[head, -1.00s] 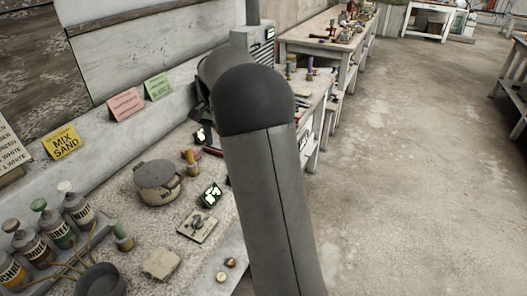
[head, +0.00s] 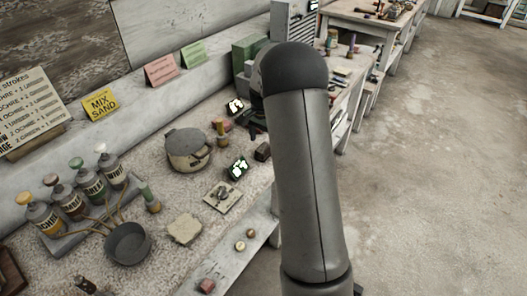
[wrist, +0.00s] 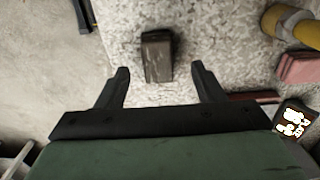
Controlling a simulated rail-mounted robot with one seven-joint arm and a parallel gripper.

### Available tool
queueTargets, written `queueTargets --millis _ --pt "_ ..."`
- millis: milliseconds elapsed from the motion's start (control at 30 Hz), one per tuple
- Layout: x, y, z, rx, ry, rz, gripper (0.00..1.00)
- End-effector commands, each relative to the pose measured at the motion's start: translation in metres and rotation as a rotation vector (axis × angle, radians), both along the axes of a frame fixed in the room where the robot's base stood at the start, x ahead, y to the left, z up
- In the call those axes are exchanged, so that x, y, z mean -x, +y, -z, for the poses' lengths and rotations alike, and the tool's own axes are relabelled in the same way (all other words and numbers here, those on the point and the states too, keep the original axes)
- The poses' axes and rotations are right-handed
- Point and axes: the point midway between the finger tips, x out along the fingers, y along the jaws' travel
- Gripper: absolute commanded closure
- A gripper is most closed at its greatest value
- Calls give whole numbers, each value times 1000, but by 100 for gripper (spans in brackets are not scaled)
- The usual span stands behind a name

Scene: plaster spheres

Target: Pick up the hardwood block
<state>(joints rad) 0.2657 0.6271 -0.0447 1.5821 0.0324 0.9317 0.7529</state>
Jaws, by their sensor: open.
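The dark brown block (wrist: 157,57), which looks like the hardwood block, lies on the speckled worktop in the upper middle of the wrist view. It also shows in the head view (head: 262,152), close to the left side of my arm. My gripper (wrist: 159,74) is open in the wrist view, with one finger to each side of the block's near end. A gap shows between the block and each finger. I cannot tell the height of the fingertips above the worktop. In the head view my arm mostly hides the gripper.
Right of the gripper are a pink block (wrist: 300,68), a yellow-banded cylinder (wrist: 283,20) and a small lit display (wrist: 293,118). A lidded pot (head: 188,150), a dark bowl (head: 128,243) and labelled bottles (head: 85,190) stand further left. Open floor (head: 430,170) lies right.

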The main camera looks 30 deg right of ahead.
Motion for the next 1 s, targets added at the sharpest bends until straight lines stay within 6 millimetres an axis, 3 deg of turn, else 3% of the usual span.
queueTargets --millis 300,600,767,800,1000 --pt "3 -2 43 -1 4 1 38" --pt "3 -2 49 0 1 0 38" --pt "3 -2 49 0 1 0 83" --pt "3 -2 49 0 1 0 88" --pt "2 -2 48 0 1 0 88"
